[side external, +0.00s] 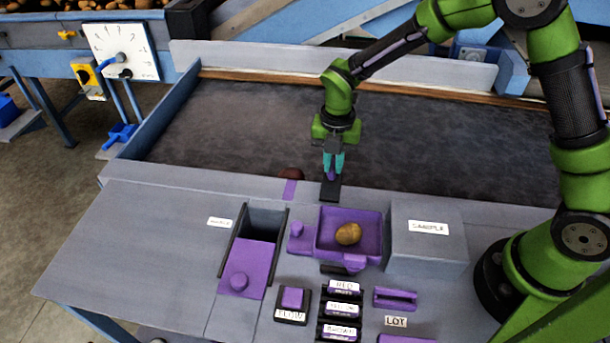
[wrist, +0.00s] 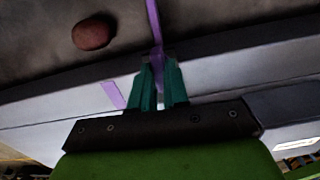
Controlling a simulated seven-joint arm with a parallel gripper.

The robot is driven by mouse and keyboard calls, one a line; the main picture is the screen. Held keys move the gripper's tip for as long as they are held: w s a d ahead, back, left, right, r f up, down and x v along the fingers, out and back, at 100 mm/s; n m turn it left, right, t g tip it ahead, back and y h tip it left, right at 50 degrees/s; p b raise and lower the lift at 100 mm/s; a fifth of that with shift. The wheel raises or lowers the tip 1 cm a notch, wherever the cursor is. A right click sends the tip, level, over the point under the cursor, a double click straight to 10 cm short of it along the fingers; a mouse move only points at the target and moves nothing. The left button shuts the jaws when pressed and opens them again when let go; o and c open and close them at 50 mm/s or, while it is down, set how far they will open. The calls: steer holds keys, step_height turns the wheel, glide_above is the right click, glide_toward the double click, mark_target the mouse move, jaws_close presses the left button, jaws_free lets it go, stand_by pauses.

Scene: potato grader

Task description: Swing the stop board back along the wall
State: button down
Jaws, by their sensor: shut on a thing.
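My gripper (side external: 333,168) points down at the near wall of the dark belt, its teal fingers closed on a purple piece. In the wrist view the fingers (wrist: 160,85) pinch this thin purple piece, which I take for the stop board (wrist: 153,22); it runs from the fingertips up over the belt. In the side view only a small purple bit of it (side external: 331,176) shows below the fingers, just above a black block (side external: 330,189) on the wall's ledge. The rest is hidden by my gripper.
A red potato (side external: 291,174) lies on the belt (side external: 240,125) left of my gripper, and also shows in the wrist view (wrist: 94,32). A purple strip (side external: 289,190) marks the ledge. A purple tray (side external: 372,222) with a brown potato (side external: 348,234) stands in front. The belt is otherwise clear.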

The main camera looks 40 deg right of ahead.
steer(key=m, duration=0.4)
steer(key=shift+m, duration=0.4)
steer(key=m, duration=0.4)
steer(key=shift+m, duration=0.3)
steer(key=c, duration=1.4)
jaws_free()
steer(key=shift+o, duration=0.2)
steer(key=shift+r, duration=0.15)
steer(key=shift+r, duration=2.35)
steer(key=shift+a, duration=0.1)
